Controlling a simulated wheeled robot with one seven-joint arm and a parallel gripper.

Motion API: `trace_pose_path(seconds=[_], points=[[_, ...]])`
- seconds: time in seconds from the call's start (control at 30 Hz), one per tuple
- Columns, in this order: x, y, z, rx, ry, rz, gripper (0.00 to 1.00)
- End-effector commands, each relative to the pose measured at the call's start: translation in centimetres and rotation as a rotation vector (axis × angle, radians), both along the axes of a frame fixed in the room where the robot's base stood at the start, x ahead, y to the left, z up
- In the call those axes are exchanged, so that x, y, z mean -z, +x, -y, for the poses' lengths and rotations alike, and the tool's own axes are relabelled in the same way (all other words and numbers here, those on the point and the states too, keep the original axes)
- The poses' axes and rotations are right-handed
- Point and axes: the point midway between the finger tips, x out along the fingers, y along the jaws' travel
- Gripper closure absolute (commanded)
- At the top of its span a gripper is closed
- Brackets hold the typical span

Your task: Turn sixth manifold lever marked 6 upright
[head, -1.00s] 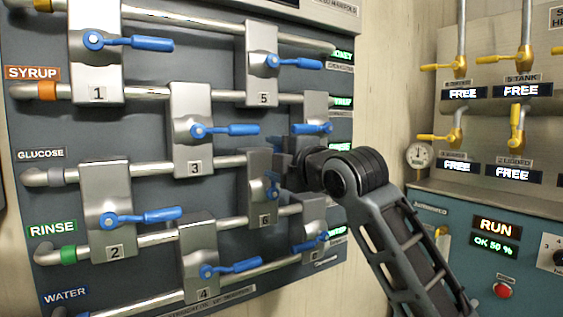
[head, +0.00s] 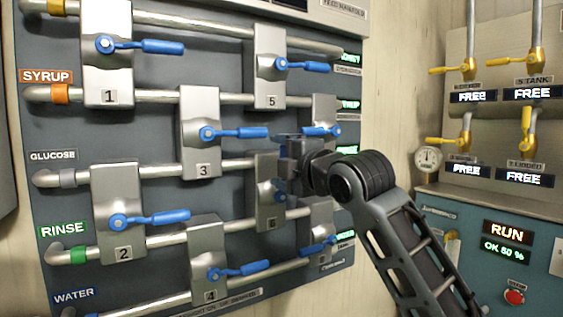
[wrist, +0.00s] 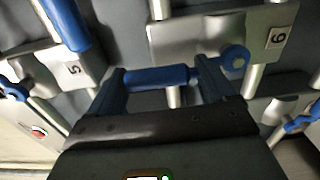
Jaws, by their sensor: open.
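Lever 6 (wrist: 160,76) is a blue handle with a round pivot on the grey valve plate 6 (wrist: 210,38). In the wrist view it runs along the plate's length, from the pivot near the "6" label towards valve 5, so it looks about upright. My gripper (wrist: 162,88) is open, and the handle shows across the gap between its fingers. Whether the fingers touch it is unclear. In the head view my gripper (head: 287,165) is in front of the upper part of valve 6 (head: 268,222) and hides most of the lever; blue shows near the pivot.
Valve 5 (head: 269,88) is above, valve 3 (head: 201,150) to the left, and two more valves with blue levers stand close on the right (head: 321,131). Pipes cross the panel. A cabinet with a RUN display (head: 507,231) is at right.

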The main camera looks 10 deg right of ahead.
Motion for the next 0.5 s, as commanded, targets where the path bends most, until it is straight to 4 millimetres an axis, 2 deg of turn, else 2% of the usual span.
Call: trace_pose_path(seconds=[0.17,0.27,0.5], points=[[0.0,-0.1,0.1,0.001,0.001,0.001,0.17],[-0.1,-0.9,0.4,0.001,0.002,0.003,0.17],[0.0,-4.6,1.6,0.001,0.002,0.003,0.17]])
